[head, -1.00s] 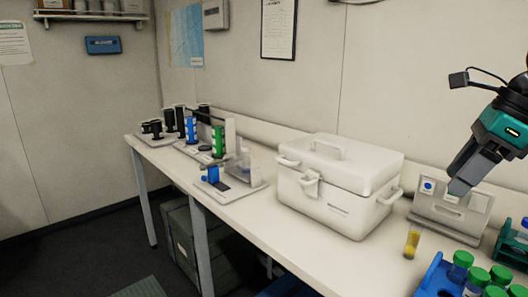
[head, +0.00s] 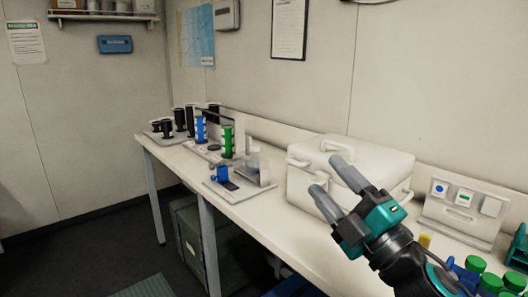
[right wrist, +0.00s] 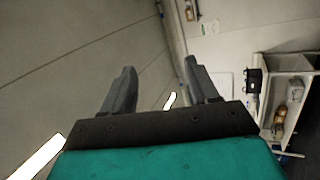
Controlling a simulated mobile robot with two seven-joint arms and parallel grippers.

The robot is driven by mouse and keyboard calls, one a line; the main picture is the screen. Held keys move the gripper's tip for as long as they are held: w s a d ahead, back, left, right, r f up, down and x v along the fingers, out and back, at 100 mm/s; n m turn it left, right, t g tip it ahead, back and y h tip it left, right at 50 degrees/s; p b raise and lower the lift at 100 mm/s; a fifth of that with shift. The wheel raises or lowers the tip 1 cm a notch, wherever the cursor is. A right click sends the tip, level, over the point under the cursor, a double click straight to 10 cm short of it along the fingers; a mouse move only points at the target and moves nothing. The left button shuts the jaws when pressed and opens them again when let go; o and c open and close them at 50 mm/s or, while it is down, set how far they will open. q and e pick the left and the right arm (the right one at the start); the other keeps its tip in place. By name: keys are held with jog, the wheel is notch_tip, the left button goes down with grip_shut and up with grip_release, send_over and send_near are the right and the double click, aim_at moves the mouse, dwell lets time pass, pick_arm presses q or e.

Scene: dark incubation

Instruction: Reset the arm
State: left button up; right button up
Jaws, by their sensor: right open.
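My right gripper (head: 330,175) is open and empty in the head view. It is raised in front of the white cooler box (head: 345,205) and hides part of its front and lid. Its two grey fingers point up and to the left. In the right wrist view the two fingers (right wrist: 158,88) stand well apart with nothing between them. My left gripper is not in view.
A switch panel (head: 460,212) stands at the right with a yellow-filled vial (head: 424,241) in front. Green-capped tubes (head: 476,263) stand at the lower right. A small device with a blue part (head: 221,173) and black, blue and green cylinders (head: 199,130) stand farther left on the bench (head: 267,215).

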jog(key=s+d+f+m+g+h, duration=0.2)
jog(key=s+d+f+m+h, duration=0.15)
jog(key=f+m+h, duration=0.4)
jog(key=s+d+f+m+g+h, duration=0.25)
jog(key=d+f+m+h, duration=0.25)
jog(key=f+m, duration=0.45)
jog(key=s+d+f+m+g, duration=0.1)
jog(key=s+f+m+g, duration=0.2)
jog(key=s+f+g, duration=1.1)
pick_arm(q)
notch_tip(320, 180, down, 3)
jog(key=b, duration=0.3)
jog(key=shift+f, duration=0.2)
pick_arm(e)
notch_tip(320, 180, down, 14)
jog(key=w+a+t+y, duration=0.1)
jog(key=a+t+y, duration=0.1)
jog(key=t, duration=0.8)
jog(key=shift+w+a, duration=0.35)
jog(key=shift+w, duration=0.05)
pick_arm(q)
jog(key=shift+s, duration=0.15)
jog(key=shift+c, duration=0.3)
pick_arm(e)
jog(key=shift+r, duration=0.1)
jog(key=shift+c, duration=0.2)
